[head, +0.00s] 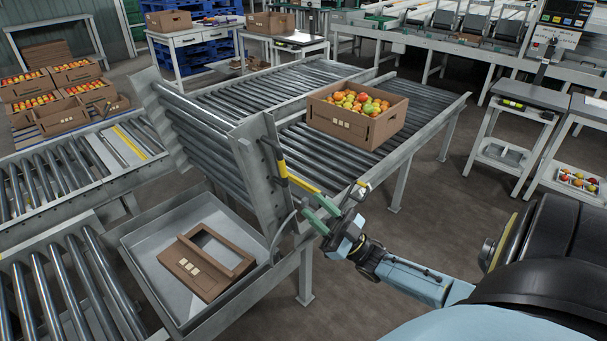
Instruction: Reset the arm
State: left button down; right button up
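My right arm (410,278) reaches in from the lower right. My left gripper is not in view.
A cardboard box of tomatoes (340,125) stands on the roller conveyor (425,118). Several tomato boxes (75,75) are stacked at left. A scale table (525,95) stands right; floor (440,210) between is clear.

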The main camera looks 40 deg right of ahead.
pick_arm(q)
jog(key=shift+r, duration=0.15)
pick_arm(e)
jog(key=shift+s+d+f, duration=0.1)
jog(key=shift+s+f, duration=0.1)
jog(key=shift+s, duration=0.05)
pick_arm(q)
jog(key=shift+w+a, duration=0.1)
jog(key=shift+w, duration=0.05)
